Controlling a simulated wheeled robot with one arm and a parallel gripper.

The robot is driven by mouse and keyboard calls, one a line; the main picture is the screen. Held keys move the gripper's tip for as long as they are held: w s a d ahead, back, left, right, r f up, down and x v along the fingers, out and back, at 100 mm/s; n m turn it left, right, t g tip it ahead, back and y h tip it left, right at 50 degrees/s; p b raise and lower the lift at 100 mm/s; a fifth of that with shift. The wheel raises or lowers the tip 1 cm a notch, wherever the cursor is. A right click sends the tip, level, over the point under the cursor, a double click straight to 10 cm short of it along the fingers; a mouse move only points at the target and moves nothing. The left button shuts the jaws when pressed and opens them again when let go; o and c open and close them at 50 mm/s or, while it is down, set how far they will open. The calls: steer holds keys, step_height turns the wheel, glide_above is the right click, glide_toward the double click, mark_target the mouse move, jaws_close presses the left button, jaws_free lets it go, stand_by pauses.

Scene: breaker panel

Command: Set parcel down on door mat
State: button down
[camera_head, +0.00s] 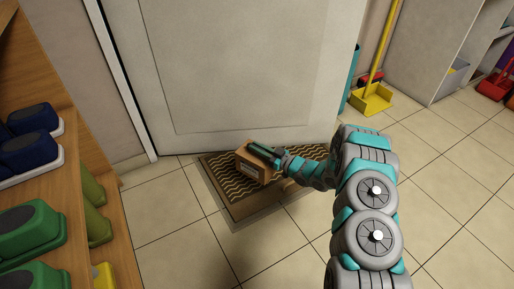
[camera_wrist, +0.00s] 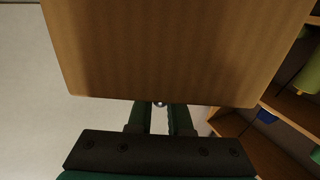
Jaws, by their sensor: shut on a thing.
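The parcel (camera_head: 251,166) is a small brown cardboard box with a pale label, seen in the head view over the door mat. In the wrist view the parcel (camera_wrist: 175,50) fills the upper middle. My gripper (camera_head: 265,155) is shut on the parcel at its right side and top; its fingers (camera_wrist: 162,118) reach up to the box in the wrist view. The door mat (camera_head: 218,166) is brown with dark and tan wavy lines and lies before the door. The parcel hides part of the mat. I cannot tell whether the parcel touches the mat.
A closed white door (camera_head: 235,70) stands just behind the mat. A wooden shelf (camera_head: 110,200) with blue and green shoes is at the left. A yellow dustpan (camera_head: 371,98) stands by the wall at the right. Tiled floor around the mat is clear.

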steer(key=shift+f+b, duration=0.55)
steer(key=shift+f, duration=2.9)
steer(key=c, duration=0.8)
jaws_free()
steer(key=shift+o, duration=0.2)
steer(key=v, duration=0.7)
steer(key=shift+s+d+p, duration=0.2)
steer(key=shift+d+p, duration=0.15)
steer(key=shift+p, duration=0.05)
